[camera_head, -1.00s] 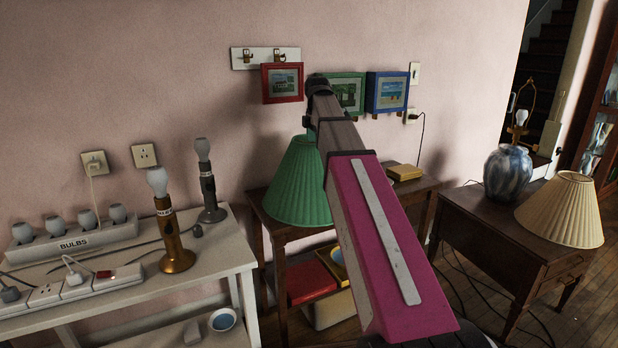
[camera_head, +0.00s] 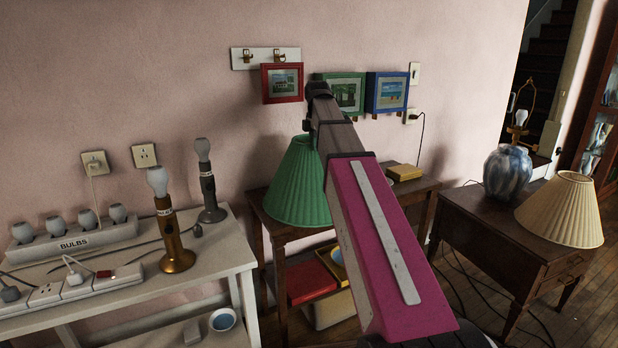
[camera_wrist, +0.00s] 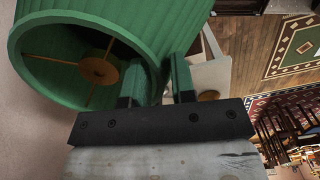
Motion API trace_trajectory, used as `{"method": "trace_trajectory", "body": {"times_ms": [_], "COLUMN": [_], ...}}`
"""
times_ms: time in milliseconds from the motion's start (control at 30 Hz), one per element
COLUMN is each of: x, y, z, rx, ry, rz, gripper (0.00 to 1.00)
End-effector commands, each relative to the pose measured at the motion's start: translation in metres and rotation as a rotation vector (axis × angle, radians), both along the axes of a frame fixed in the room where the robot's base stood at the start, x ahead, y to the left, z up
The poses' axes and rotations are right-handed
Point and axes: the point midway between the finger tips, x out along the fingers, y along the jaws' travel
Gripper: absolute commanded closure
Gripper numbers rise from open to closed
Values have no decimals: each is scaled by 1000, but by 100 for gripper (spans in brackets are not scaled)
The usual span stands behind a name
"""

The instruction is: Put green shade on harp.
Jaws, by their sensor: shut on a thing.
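The green pleated shade (camera_head: 299,185) is in the head view left of my arm, over the middle table. In the wrist view the shade (camera_wrist: 160,22) fills the upper left, its open end with brass spokes and a hub facing the camera. My gripper (camera_wrist: 170,80) is shut on the shade's rim; in the head view my arm hides it. The harp (camera_head: 519,100) rises around a bulb on the blue and white lamp (camera_head: 508,172) on the right table. That harp stands bare and well right of the shade.
A cream pleated shade (camera_head: 561,210) sits on the dark right table (camera_head: 490,226), beside the lamp. The white left table (camera_head: 215,262) bears two bulb lamps and power strips. The middle table (camera_head: 415,186) holds a yellow box (camera_head: 405,172). Framed pictures hang behind my arm.

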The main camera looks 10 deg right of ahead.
Motion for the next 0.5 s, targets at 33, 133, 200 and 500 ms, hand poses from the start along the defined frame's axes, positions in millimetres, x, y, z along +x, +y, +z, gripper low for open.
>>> {"method": "trace_trajectory", "body": {"times_ms": [33, 133, 200, 500], "x": [2, 2, 3, 3], "y": [1, 1, 1, 1], "z": [-1, 3, 7, 28], "rx": [2, 3, 3, 2], "ry": [-4, -5, -5, -5], "rz": [4, 4, 4, 3], "gripper": [100, 100, 100, 100]}}
